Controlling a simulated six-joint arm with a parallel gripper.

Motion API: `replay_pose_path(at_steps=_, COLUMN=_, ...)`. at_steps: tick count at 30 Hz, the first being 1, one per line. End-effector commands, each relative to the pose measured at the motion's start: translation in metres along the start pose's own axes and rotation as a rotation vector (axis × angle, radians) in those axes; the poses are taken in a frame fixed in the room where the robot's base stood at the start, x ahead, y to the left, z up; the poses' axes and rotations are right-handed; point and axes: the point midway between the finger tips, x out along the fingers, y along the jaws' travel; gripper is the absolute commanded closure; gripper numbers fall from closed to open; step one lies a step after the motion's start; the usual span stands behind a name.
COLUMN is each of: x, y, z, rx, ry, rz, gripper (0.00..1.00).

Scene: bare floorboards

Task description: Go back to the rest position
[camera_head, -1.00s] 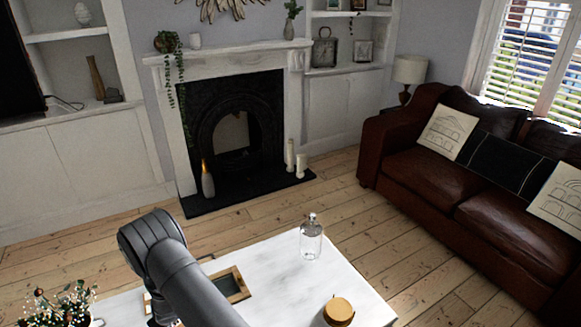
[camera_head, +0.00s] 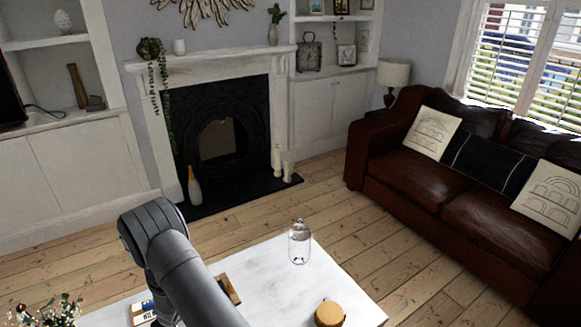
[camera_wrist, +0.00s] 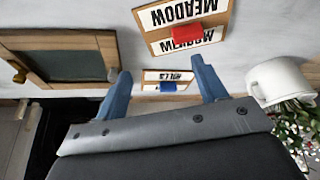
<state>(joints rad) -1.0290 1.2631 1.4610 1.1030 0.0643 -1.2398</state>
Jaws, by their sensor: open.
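My gripper (camera_wrist: 163,88) is open in the wrist view, with its two blue fingers spread apart and nothing held between them. Beyond the fingertips is a small sign (camera_wrist: 168,77) with a blue block (camera_wrist: 168,86) on it. A larger sign reading MEADOW (camera_wrist: 182,16) with a red block (camera_wrist: 192,35) lies above it in the picture.
A wooden-framed dark box (camera_wrist: 70,65) is left of my fingers and a white mug (camera_wrist: 283,82) right of them. A flowering plant (camera_head: 48,312) is at the lower left. A brown sofa (camera_head: 440,185) is beyond.

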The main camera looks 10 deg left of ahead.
Motion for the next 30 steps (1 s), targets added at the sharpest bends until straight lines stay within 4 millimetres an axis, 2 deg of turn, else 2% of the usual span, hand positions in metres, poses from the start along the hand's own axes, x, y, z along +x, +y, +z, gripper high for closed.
replay_pose_path(at_steps=8, x=-0.020, y=0.021, z=0.008, rx=0.003, ry=0.000, rz=0.000, gripper=0.35)
replay_pose_path(at_steps=15, x=-0.050, y=0.052, z=0.019, rx=0.005, ry=0.002, rz=0.001, gripper=0.35)
replay_pose_path(at_steps=24, x=-0.047, y=0.090, z=0.014, rx=0.073, ry=0.009, rz=0.019, gripper=0.35)
replay_pose_path(at_steps=30, x=-0.047, y=0.104, z=0.013, rx=0.101, ry=0.010, rz=0.026, gripper=0.35)
